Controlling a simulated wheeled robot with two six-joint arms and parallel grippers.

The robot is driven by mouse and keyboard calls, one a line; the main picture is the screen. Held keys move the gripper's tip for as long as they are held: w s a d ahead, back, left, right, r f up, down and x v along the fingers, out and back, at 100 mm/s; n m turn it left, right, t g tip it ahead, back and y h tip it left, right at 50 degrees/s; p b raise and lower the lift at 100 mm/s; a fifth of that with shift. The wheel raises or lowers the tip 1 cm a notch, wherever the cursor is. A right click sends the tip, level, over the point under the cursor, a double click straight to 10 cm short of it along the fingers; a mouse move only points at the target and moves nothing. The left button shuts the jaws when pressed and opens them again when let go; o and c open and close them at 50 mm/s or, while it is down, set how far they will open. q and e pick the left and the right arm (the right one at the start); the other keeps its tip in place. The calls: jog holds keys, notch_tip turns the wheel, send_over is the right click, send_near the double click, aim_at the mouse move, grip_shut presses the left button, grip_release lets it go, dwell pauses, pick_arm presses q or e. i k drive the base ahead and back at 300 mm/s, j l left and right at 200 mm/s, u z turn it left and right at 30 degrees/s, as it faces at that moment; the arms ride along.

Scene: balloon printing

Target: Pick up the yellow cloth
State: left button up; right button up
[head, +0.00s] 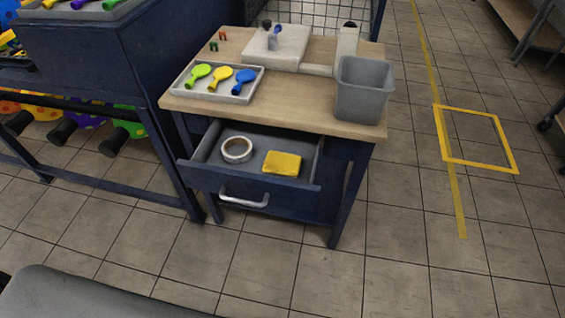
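The yellow cloth (283,163) is a small folded block. It lies flat in the right part of an open drawer (205,180) under the wooden tabletop. A roll of tape (237,150) lies in the same drawer, to the left of the cloth and apart from it. Neither of my grippers shows in the head view.
On the tabletop (305,98) stand a grey bin (363,90) at the right edge, a tray (181,91) with green, yellow and blue balloons, and a pale device (277,45) behind. A dark blue machine (160,60) stands left.

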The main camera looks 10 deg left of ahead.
aim_at(278, 162)
jog(key=k+l+u, duration=0.15)
jog(key=l, duration=0.25)
jog(key=l+u, duration=0.15)
jog(key=l, duration=0.2)
jog(key=k+l+u, duration=0.15)
jog(key=l, duration=0.25)
jog(key=k+l+u, duration=0.15)
jog(key=l, duration=0.2)
